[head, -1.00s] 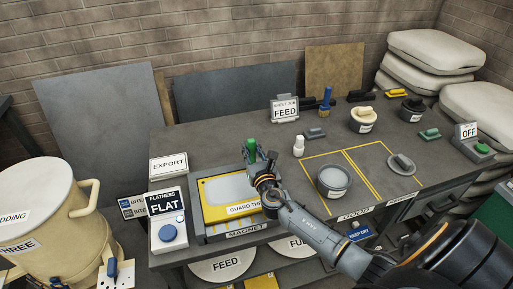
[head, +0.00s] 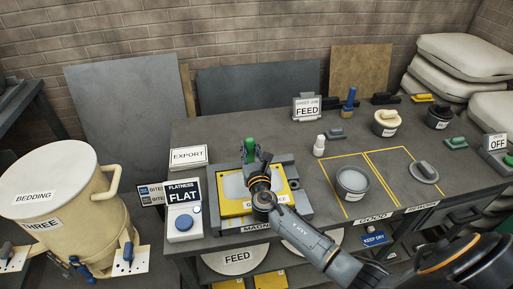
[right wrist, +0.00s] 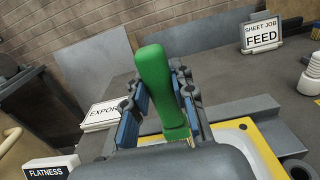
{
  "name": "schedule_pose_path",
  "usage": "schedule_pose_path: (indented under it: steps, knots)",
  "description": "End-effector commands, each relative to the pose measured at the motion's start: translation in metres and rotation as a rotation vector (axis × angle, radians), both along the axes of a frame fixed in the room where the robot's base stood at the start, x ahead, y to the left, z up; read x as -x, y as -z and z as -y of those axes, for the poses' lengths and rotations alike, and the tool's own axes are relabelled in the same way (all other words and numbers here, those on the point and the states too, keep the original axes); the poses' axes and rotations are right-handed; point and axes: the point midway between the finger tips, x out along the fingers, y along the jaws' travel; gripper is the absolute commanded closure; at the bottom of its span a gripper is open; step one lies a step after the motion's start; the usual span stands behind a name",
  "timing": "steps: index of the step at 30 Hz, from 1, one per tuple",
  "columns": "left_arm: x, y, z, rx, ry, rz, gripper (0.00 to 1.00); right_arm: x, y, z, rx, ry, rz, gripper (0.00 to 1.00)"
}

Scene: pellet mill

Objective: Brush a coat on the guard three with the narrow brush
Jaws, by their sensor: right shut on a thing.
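The guard three (head: 233,208), a yellow plate with a grey middle, lies flat on the grey magnet block (head: 292,215) on the bench. My right gripper (head: 256,163) is shut on the green handle of the brush (head: 250,146), above the far part of the guard. In the right wrist view the brush (right wrist: 155,80) stands nearly upright between the blue-padded fingers (right wrist: 160,98), over the guard's yellow edge (right wrist: 255,145). Some bristles show; their tips are hidden, so I cannot tell whether they touch the guard. My left gripper is not in view.
A grey pot (head: 353,181) stands in the yellow-lined area right of the magnet block. The flatness box (head: 184,222) and the export box (head: 187,157) stand left. A white bottle (head: 319,147) and feed sign (head: 306,108) stand behind. Bench between block and pot is clear.

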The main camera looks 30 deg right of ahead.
Motion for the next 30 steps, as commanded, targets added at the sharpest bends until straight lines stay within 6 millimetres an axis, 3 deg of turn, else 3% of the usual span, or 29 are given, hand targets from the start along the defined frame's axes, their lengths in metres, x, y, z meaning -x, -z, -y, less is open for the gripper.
schedule_pose_path:
  steps: [30]
  knots:
    - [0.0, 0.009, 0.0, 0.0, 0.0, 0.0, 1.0, -0.02, 0.001, -0.07, -0.002, -0.002, -0.001, 1.0]
